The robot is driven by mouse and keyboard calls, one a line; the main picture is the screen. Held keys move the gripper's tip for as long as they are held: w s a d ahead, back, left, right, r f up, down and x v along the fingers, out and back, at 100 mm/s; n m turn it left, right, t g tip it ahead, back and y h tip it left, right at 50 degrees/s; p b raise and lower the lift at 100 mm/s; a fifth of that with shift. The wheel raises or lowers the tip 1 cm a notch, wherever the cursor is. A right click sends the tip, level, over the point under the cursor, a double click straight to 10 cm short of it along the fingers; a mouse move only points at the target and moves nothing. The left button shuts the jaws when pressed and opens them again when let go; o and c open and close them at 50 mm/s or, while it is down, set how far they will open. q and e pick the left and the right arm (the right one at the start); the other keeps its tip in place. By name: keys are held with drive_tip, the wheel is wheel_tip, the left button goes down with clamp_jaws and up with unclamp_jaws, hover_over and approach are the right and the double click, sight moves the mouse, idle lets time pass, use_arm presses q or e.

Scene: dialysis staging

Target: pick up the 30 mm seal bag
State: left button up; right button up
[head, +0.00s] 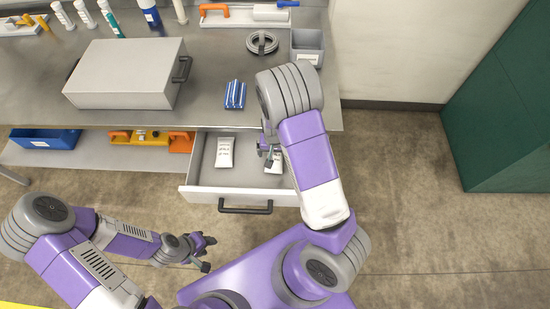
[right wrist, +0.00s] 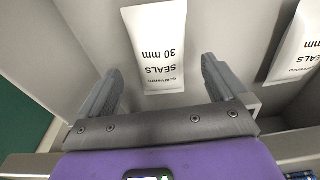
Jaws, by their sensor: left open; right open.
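The 30 mm seal bag (right wrist: 158,48) is a white pouch with dark print, lying in the open drawer. In the right wrist view it reads "30 mm SEALS" upside down. In the head view this bag (head: 275,164) is the right one of two, partly hidden by my right gripper (head: 267,152). My right gripper (right wrist: 158,88) is open above the drawer, its fingers on either side of the bag's near end in the picture; contact cannot be told. A second white bag (head: 224,152) lies to the left, its size print partly cut off in the wrist view. My left gripper (head: 208,254) is open and empty, low in front of the drawer.
The drawer (head: 205,190) is pulled out under the grey worktop (head: 215,105), with walls around the bags. A grey case (head: 125,73), blue-striped packets (head: 235,94), a cable coil (head: 262,43) and a grey bin (head: 307,45) stand above. A green cabinet (head: 510,110) is far right.

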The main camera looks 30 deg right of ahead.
sight(275, 155)
wheel_tip(275, 155, down, 3)
drive_tip(key=shift+w+f+b, duration=0.1)
drive_tip(key=shift+w+b, duration=0.05)
drive_tip(key=shift+b, duration=0.25)
drive_tip(key=shift+c, duration=0.3)
drive_tip(key=c, duration=1.1)
drive_tip(key=shift+r, duration=0.25)
